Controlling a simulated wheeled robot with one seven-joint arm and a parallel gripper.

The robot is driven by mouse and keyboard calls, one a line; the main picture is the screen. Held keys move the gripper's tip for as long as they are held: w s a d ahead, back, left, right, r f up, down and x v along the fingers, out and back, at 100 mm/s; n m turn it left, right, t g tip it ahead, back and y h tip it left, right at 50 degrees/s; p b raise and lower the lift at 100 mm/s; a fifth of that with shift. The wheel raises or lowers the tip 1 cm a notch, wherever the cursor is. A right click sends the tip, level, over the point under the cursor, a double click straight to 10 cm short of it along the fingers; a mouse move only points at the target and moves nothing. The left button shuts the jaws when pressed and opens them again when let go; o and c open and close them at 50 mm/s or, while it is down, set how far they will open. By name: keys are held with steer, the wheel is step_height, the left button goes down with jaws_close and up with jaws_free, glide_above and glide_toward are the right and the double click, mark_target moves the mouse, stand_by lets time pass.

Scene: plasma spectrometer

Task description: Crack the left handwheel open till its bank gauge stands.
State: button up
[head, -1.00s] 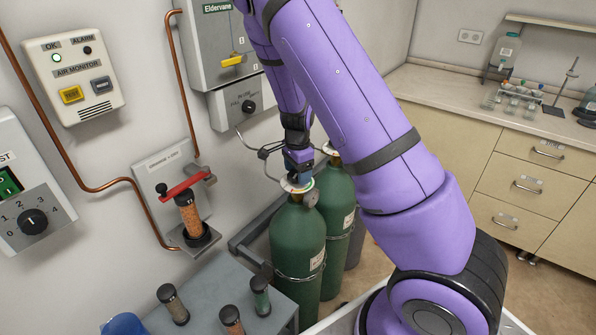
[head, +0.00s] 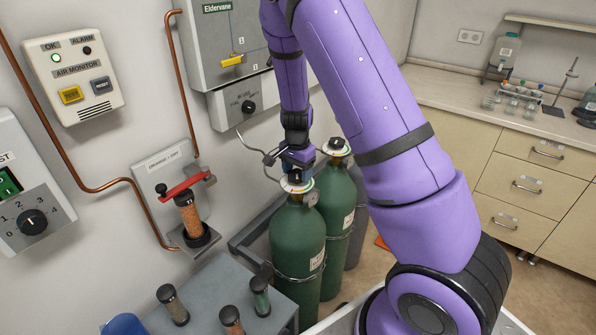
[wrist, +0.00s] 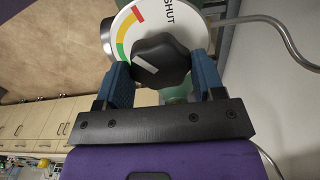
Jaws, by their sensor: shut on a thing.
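The left green cylinder (head: 297,240) carries a white dial plate and a black handwheel (head: 295,177) on top. My gripper (head: 298,159) is at this valve, coming down from above and behind it. In the wrist view the blue fingers (wrist: 163,82) are shut on the black handwheel (wrist: 160,60), one on each side. The wheel's white mark shows at its lower left. Behind it the dial plate (wrist: 128,30) shows SHUT and a red, yellow and green arc.
A second green cylinder (head: 337,200) with its own valve stands close at right. Bent grey tubing (head: 252,148) runs near my gripper. A grey table (head: 215,290) with several small tubes is at front left. A red-handled holder (head: 187,184) is on the wall.

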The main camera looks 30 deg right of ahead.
mark_target(298, 173)
steer(key=shift+n, duration=0.9)
steer(key=shift+s, duration=0.1)
steer(key=o, duration=0.9)
step_height(298, 173, up, 11)
steer(key=shift+f, duration=0.1)
